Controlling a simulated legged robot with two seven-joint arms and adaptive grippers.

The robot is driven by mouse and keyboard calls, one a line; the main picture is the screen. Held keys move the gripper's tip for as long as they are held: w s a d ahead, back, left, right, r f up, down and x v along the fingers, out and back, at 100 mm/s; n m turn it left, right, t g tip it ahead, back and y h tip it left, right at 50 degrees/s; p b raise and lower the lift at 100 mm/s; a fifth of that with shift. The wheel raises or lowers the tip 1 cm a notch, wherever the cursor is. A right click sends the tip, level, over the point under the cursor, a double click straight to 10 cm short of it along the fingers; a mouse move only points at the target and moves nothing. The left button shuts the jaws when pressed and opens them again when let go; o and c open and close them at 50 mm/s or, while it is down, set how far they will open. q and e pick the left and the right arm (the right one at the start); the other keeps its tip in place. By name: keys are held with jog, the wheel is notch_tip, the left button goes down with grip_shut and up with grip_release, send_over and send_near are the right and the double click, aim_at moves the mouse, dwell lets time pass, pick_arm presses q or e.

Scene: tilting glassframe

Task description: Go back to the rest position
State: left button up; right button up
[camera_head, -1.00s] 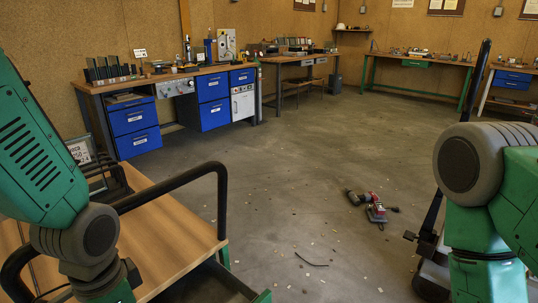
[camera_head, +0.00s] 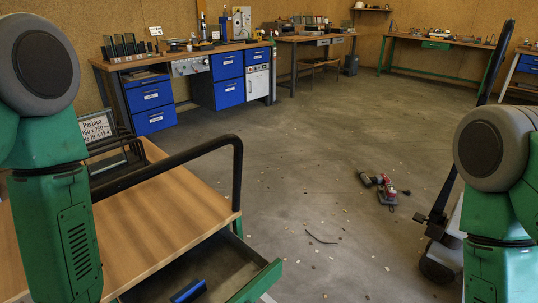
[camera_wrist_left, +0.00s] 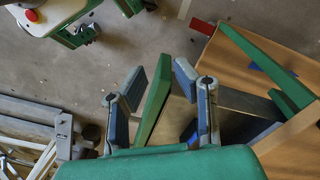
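My left arm (camera_head: 52,220) hangs down at the left edge of the head view, its gripper below the picture. In the left wrist view my left gripper (camera_wrist_left: 160,82) has its two fingers spread apart. A green drawer wall (camera_wrist_left: 154,100) shows in the gap between them; I see no finger closed on it. My right arm (camera_head: 490,215) is at the right edge of the head view; its gripper is out of view. The wood-topped cart (camera_head: 165,200) stands at the left with its green drawer (camera_head: 258,284) pulled out. A blue item (camera_head: 188,291) lies in the drawer.
A black handrail (camera_head: 185,157) runs along the cart. A dark upright post (camera_head: 490,65) stands beside my right arm. Power tools (camera_head: 386,190) and small scraps lie on the floor. Workbenches (camera_head: 290,40) line the far walls. The middle floor is mostly clear.

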pick_arm(q)
jog(key=s+a+f+n+b, duration=0.1)
jog(key=s+f+b, duration=0.1)
jog(key=s+f, duration=0.3)
notch_tip(320, 180, down, 3)
jog(key=shift+s+a+r+n+t+y+b, duration=0.2)
jog(key=shift+a+n+t+y+b, duration=0.1)
jog(key=shift+a+n, duration=0.1)
jog(key=shift+w, duration=0.15)
dwell(0.5)
